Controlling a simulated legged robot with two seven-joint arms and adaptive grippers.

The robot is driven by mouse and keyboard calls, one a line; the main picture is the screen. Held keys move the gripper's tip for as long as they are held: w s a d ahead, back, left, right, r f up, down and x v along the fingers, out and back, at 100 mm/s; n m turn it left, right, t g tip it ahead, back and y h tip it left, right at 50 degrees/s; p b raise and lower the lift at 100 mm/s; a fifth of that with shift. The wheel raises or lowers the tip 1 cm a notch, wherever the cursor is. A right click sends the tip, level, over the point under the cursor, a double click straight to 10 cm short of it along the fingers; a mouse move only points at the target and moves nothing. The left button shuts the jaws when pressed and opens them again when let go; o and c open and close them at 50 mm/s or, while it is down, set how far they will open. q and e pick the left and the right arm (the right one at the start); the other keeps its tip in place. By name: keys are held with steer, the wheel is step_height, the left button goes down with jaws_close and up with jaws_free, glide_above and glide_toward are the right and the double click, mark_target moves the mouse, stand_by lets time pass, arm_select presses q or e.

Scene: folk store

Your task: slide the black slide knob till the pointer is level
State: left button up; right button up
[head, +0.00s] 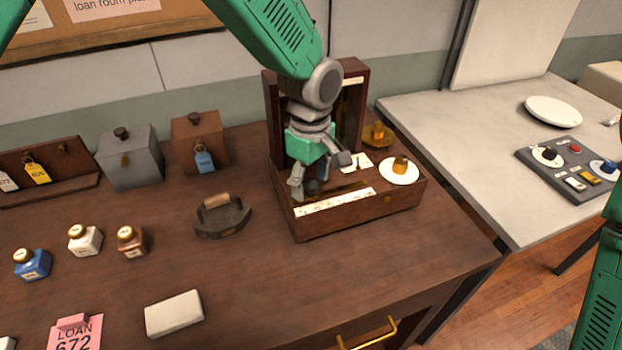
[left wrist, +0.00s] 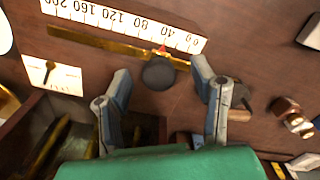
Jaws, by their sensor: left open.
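The black slide knob (left wrist: 158,73) sits on a brass rail (left wrist: 100,42) on the wooden balance box (head: 400,200). A red marker above the knob points near the low end of the printed scale (head: 335,202), which also shows in the left wrist view (left wrist: 125,22). A white card with a dark pointer (left wrist: 49,72) lies beside the rail; the pointer looks tilted in that view. My left gripper (head: 318,176) is open over the box, its fingertips on either side of the knob with gaps showing. In the head view, the gripper partly hides the knob. My right gripper is out of view.
A white dish with a brass weight (head: 399,168) stands on the box's right side. A dark iron (head: 222,216), small bottles (head: 85,239) and a white block (head: 174,313) are on the table to the left. A control panel (head: 575,168) is on the right table.

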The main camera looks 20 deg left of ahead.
arm_select(q)
step_height(320, 180, up, 7)
steer(key=p, duration=0.6)
steer(key=shift+a+p, duration=0.1)
steer(key=shift+p, duration=0.25)
steer(key=shift+w, duration=0.1)
stand_by(0.4)
